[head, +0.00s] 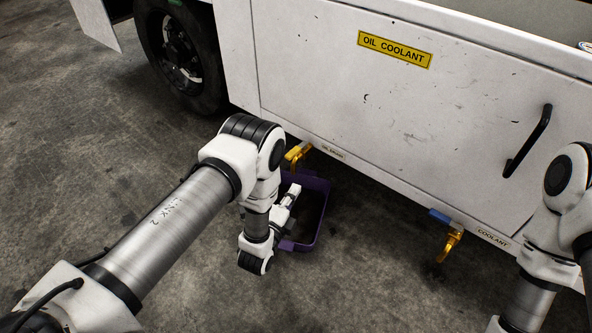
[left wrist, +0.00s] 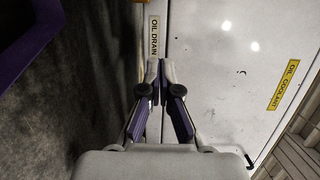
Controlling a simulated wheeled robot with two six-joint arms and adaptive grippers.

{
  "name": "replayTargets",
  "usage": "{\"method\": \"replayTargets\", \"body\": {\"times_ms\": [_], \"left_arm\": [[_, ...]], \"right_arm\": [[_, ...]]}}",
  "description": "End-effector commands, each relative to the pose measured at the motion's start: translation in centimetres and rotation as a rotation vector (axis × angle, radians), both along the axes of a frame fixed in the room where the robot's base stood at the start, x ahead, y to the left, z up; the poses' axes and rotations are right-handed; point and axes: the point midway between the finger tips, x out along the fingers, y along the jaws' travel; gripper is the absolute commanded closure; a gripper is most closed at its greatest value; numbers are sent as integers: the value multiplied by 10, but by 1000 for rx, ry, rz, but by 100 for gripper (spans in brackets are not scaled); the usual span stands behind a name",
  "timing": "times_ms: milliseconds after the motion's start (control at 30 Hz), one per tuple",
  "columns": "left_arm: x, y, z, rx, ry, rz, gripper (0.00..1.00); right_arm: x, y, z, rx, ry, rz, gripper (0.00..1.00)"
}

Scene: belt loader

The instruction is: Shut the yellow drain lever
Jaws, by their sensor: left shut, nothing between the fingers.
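The yellow drain lever (head: 298,152) sits on a brass tap under the lower edge of the white panel, beside the OIL DRAIN label (head: 333,151). It points out crosswise to the panel edge in the head view. My left gripper (head: 294,190) is just below and in front of the tap, over a purple tray. In the left wrist view my left gripper (left wrist: 160,72) has its fingertips together with nothing between them, in front of the panel edge near the OIL DRAIN label (left wrist: 153,36). I cannot make out the lever clearly there. My right gripper is out of view.
The purple tray (head: 316,218) stands on the floor under the tap. A second tap with a blue lever (head: 439,216) hangs farther right by the COOLANT label. A black door handle (head: 528,142) and a wheel (head: 180,60) are nearby. The concrete floor in front is clear.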

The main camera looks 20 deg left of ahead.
Motion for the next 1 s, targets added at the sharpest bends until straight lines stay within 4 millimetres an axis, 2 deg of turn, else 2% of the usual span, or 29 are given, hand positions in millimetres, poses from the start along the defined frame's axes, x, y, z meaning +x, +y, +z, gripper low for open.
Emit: {"method": "replayTargets", "body": {"times_ms": [333, 467, 567, 900, 1000], "left_arm": [[0, 1, -1, -1, 4, 1, 100], [10, 0, -3, -1, 2, 1, 100], [25, -2, -4, -2, 0, 1, 100], [99, -10, -6, -2, 1, 1, 100], [106, 9, -6, -2, 5, 6, 100]], "right_arm": [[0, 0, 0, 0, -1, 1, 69], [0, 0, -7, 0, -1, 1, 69], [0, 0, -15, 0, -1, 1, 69], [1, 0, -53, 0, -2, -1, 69], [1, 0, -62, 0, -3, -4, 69]]}}
